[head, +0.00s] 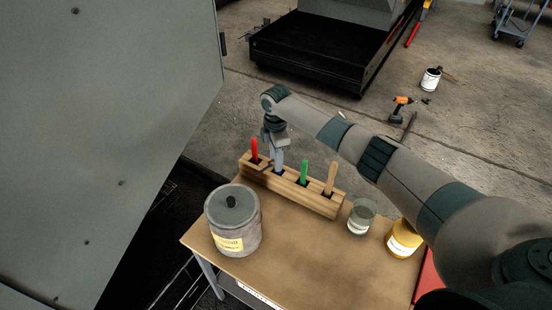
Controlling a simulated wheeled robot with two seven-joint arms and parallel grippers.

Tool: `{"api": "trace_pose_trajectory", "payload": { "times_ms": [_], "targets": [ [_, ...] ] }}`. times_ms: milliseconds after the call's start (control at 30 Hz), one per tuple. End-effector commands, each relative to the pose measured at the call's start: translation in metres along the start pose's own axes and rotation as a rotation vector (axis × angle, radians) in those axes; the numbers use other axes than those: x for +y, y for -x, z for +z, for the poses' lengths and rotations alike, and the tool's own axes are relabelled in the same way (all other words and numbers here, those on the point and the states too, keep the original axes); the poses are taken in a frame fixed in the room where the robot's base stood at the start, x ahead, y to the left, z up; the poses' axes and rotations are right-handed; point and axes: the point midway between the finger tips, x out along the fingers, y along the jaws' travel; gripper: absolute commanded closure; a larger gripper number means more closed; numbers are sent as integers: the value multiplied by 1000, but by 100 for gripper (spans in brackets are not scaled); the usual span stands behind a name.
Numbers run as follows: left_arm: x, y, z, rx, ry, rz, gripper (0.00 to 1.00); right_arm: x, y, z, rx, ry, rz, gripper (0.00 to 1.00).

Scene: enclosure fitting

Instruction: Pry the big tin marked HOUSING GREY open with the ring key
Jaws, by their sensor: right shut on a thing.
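A big grey tin (247,238) with a yellow label stands upright on the near left of the table. Its lid is on, with a dark round knob on top; the label is too small to read. I cannot tell whether this is the ring key. My left gripper is not in view.
A glass jar (362,217) and a yellow tin (403,238) stand right of the rack. The wooden tabletop (295,248) is clear between the big tin and the jar. A large grey panel (105,120) fills the left. A drill (402,107) lies on the floor.

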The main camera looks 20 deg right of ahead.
Motion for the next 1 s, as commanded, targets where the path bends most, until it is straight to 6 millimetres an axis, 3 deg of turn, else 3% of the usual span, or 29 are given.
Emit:
{"api": "trace_pose_trajectory", "payload": {
  "times_ms": [567, 1000],
  "targets": [
    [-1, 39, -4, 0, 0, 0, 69, 0, 41, -1, 1, 0, 1, 87],
    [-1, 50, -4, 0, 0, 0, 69, 0, 58, 0, 0, 0, 0, 87]
  ]
}}
